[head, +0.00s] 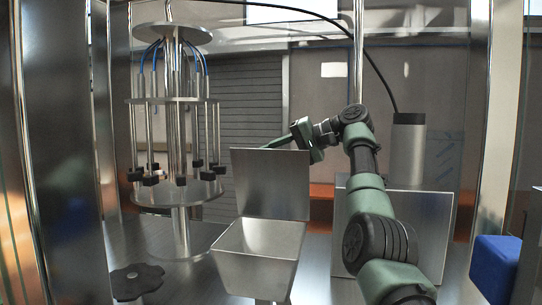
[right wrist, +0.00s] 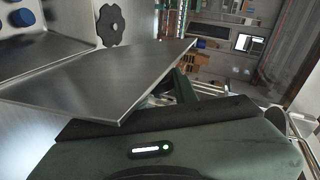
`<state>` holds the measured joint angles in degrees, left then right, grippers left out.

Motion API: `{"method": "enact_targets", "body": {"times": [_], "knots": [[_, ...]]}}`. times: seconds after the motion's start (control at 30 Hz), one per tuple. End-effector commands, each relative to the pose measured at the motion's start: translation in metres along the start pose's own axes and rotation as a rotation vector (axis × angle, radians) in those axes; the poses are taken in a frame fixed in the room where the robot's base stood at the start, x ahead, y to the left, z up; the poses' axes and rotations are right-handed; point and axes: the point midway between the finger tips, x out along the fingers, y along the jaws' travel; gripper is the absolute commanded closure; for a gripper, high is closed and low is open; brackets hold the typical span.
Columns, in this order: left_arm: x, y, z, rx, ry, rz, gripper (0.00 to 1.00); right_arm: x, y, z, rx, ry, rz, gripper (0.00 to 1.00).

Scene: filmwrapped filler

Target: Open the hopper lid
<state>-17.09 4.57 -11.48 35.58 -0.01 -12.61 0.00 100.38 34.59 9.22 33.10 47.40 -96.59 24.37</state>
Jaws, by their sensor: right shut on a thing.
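The hopper (head: 257,252) is a square metal funnel, and its mouth is open to view. Its flat metal hopper lid (head: 271,186) stands raised, about upright, behind the mouth. My right gripper (head: 284,143) is at the lid's top edge, reaching in from behind and from the right, and is shut on the lid. In the right wrist view the lid (right wrist: 105,80) is a large slanted plate beyond the green gripper body (right wrist: 170,145). The fingertips are mostly hidden there. My left gripper is in neither view.
A round multi-head metal filler (head: 178,120) stands left of the hopper. A black knob (head: 137,281) sits at the front left. A metal box (head: 425,225) stands behind my right arm. Upright posts frame both sides, and a blue block (head: 495,262) is at the right.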

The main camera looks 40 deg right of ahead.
Motion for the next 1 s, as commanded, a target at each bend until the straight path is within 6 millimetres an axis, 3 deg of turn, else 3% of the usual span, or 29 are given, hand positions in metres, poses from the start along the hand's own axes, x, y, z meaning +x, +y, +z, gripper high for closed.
{"method": "enact_targets", "body": {"times": [0.23,0.27,0.3,0.33,0.67,0.77,1.0], "knots": [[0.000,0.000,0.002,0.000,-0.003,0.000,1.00,0.001,0.001,0.000,0.002,-0.001,0.001,1.00],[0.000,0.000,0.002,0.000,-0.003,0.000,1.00,0.001,0.001,0.000,0.002,-0.001,0.002,0.66],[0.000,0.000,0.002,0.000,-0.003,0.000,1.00,0.001,0.001,0.000,0.002,-0.001,0.002,0.55],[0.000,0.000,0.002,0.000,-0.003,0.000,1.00,0.001,0.001,0.000,0.002,-0.002,0.002,0.52],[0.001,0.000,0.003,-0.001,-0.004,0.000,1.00,-0.001,0.001,0.000,0.001,-0.001,0.001,0.52],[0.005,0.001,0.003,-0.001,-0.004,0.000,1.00,-0.010,0.001,0.000,0.000,0.000,0.000,0.52],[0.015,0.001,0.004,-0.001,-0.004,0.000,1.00,-0.052,0.001,0.000,0.001,0.001,-0.002,0.52]]}}
